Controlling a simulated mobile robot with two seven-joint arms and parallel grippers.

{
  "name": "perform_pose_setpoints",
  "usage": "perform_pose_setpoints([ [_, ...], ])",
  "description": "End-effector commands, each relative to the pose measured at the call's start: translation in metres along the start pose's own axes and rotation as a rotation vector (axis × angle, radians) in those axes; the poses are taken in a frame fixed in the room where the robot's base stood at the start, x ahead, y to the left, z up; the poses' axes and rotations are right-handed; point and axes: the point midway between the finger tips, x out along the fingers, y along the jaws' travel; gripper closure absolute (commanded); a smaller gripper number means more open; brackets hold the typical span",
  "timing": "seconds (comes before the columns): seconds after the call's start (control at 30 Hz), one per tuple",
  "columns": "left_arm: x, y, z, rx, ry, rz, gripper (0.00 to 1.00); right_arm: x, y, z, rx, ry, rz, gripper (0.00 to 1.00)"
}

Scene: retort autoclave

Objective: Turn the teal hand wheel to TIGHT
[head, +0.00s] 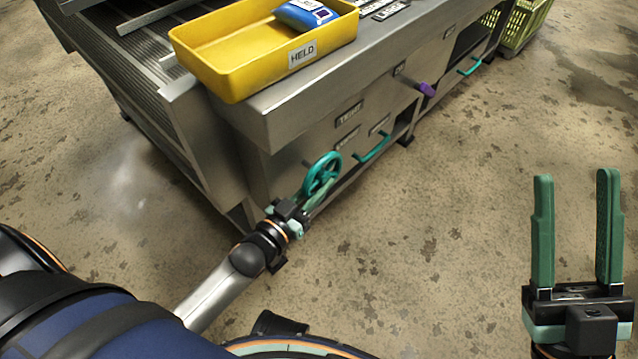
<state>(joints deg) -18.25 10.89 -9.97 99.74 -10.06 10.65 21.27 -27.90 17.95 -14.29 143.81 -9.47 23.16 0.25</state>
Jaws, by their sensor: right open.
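The teal hand wheel (323,168) is mounted on the front of the steel bench, near its left corner. My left gripper (318,192) reaches up to the wheel's lower edge from below. Its green fingers overlap the wheel in the picture, so I cannot tell whether they grip the rim. A dark label (349,115) is on the panel above the wheel, with smaller labels below it; their text is too small to read surely. My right gripper (576,176) is open and empty, over the floor at the right, well apart from the bench.
The steel bench (285,120) carries a yellow tray (215,65) labelled HELD, with a blue packet (303,14) inside. Teal handles (372,148) and a purple handle (427,89) stick out of its front. A green crate (522,25) stands behind. The floor at right is clear.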

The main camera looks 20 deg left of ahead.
Motion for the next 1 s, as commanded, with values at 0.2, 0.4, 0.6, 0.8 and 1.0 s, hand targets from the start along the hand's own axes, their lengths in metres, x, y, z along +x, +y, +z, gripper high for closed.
perform_pose_setpoints([
  [0.2,0.000,0.000,0.000,0.000,-0.001,-0.001,1.00,0.000,0.000,0.000,0.000,0.001,-0.001,0.50],
  [0.4,0.000,0.000,0.000,0.000,-0.001,0.000,1.00,0.000,0.000,0.000,-0.001,0.002,-0.001,0.50],
  [0.6,0.000,0.000,0.000,0.001,-0.005,0.000,1.00,0.001,0.001,-0.002,-0.001,0.002,-0.001,0.50],
  [0.8,-0.001,0.000,-0.004,0.003,-0.031,-0.002,1.00,0.011,0.004,-0.011,-0.009,0.007,-0.002,0.50],
  [1.0,-0.002,0.000,-0.005,0.007,-0.080,-0.007,1.00,0.024,0.011,-0.027,-0.044,0.020,-0.006,0.50],
])
